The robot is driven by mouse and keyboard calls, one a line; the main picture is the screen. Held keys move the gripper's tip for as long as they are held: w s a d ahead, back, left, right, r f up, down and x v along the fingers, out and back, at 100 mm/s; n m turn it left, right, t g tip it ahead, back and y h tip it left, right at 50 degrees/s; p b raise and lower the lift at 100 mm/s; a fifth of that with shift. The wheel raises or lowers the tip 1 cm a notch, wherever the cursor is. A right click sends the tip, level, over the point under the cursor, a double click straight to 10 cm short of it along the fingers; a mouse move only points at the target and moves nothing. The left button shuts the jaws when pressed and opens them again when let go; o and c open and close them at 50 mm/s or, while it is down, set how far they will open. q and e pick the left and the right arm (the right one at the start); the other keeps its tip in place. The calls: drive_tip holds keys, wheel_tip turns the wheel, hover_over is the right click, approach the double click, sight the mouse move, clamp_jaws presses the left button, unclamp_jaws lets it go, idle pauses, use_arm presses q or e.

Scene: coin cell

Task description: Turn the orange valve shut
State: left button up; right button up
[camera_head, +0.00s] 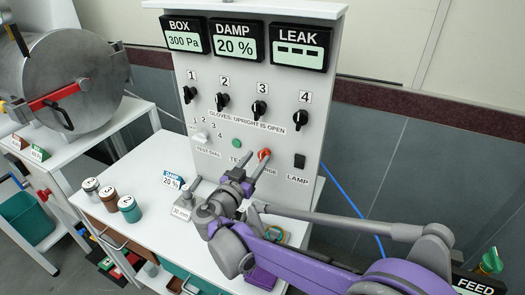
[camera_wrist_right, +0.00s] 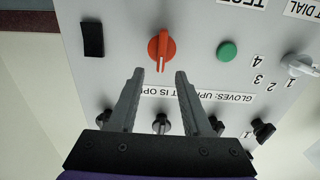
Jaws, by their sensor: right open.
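The orange valve (camera_head: 264,154) is a small knob low on the white panel, by a partly covered label. In the right wrist view, which is upside down, the orange valve (camera_wrist_right: 161,48) has its ridge along the picture's vertical, with a pale mark toward the black knobs. My right gripper (camera_head: 243,181) is in front of the panel, left of and below the valve in the head view. In the wrist view its two fingers (camera_wrist_right: 158,74) are apart and empty, with the valve just beyond the tips and no visible contact. My left gripper is not in view.
A green button (camera_wrist_right: 228,52) and a black lamp switch (camera_wrist_right: 92,39) flank the valve. Several black knobs (camera_head: 259,110) line the panel above. Three small jars (camera_head: 129,208) stand on the white bench (camera_head: 140,242). A metal drum (camera_head: 75,80) is at left.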

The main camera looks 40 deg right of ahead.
sight(261, 154)
drive_tip(key=x, duration=0.5)
drive_tip(key=shift+a, duration=0.1)
clamp_jaws()
drive_tip(key=shift+s, duration=0.1)
